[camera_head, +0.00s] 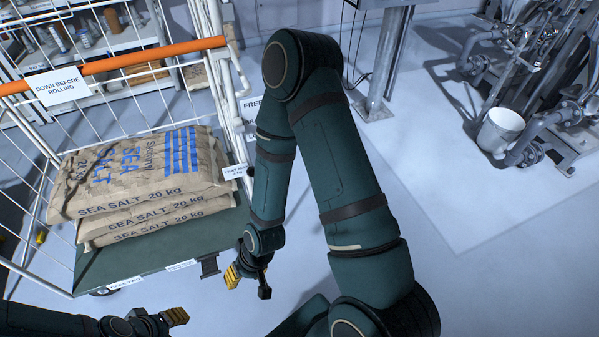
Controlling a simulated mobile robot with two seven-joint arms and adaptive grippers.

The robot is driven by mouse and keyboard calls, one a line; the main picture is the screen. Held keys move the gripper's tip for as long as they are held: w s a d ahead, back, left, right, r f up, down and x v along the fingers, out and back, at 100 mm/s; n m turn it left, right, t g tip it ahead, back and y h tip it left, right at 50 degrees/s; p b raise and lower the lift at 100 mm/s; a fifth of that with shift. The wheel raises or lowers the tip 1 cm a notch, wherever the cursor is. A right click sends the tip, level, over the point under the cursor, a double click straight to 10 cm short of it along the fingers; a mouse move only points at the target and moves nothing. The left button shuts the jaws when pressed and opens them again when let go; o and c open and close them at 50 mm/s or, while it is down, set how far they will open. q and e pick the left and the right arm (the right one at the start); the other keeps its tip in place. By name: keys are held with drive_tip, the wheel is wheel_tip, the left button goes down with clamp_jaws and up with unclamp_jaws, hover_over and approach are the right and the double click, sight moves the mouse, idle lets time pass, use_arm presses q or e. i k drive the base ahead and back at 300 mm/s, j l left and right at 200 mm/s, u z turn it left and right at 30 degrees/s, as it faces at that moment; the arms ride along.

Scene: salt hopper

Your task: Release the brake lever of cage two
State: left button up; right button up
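The roll cage (165,262) stands at the left, with wire sides and a dark green deck. A label at the deck's front edge seems to read cage two, but it is small. A small dark bracket (209,266) sticks out at the deck's front right corner; I cannot tell whether it is the brake lever. My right gripper (249,282) is just right of this bracket, apart from it, pointing down with its fingers spread and empty. My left gripper (174,317) is low in front of the deck; its finger gap is not clear.
Several sea salt sacks (140,180) are stacked on the deck. An orange bar (115,64) with a hanging sign crosses the cage. A steel post (385,70), pipework and a white bucket (500,131) stand to the right. The floor between is clear.

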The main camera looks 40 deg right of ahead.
sight(238, 130)
drive_tip(key=z, duration=0.9)
